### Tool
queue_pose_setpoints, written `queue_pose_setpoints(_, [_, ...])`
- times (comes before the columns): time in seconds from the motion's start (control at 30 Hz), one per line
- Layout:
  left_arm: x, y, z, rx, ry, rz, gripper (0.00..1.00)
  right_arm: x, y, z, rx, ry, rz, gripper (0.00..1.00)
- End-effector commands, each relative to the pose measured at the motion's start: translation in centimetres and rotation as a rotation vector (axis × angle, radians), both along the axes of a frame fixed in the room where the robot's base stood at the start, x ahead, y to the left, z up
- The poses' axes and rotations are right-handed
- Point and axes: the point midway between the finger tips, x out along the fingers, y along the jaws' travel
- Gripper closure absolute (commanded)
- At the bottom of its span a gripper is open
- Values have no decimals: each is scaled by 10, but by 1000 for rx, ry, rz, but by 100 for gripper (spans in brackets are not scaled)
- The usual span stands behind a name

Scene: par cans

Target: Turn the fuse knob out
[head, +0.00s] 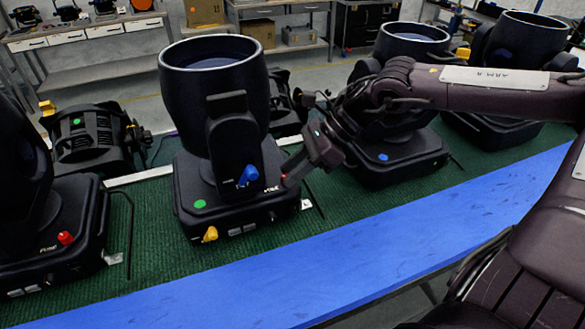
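The middle par can (214,75) stands upright on its black base, with a blue knob (248,174) marked as tilt. Beside it is a label reading FUSE (271,189). My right gripper (289,179) reaches in from the right, its fingertips at the right end of that label. A small bit of red shows at the fingertips; the fuse knob there is mostly hidden by them. I cannot tell if the fingers are closed on it. My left gripper is not in view.
A yellow knob (210,234) sits low on the middle base. The left fixture has a red knob (65,238) beside its own FUSE label. More par cans (403,40) stand to the right on the green mat (262,238). The blue front strip (330,258) is clear.

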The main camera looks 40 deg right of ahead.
Motion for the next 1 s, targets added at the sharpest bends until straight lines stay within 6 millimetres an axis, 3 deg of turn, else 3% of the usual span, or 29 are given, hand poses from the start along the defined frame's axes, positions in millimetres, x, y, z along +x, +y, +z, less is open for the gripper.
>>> queue_pose_setpoints(0.4, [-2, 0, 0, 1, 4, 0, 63, 1, 3, -3, 0, 0, 0, 73])
queue_pose_setpoints(0.6, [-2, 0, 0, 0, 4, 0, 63, 1, 3, -3, 0, 0, 0, 99])
queue_pose_setpoints(1.0, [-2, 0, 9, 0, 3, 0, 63, 0, 4, 1, 2, -2, -63, 100])
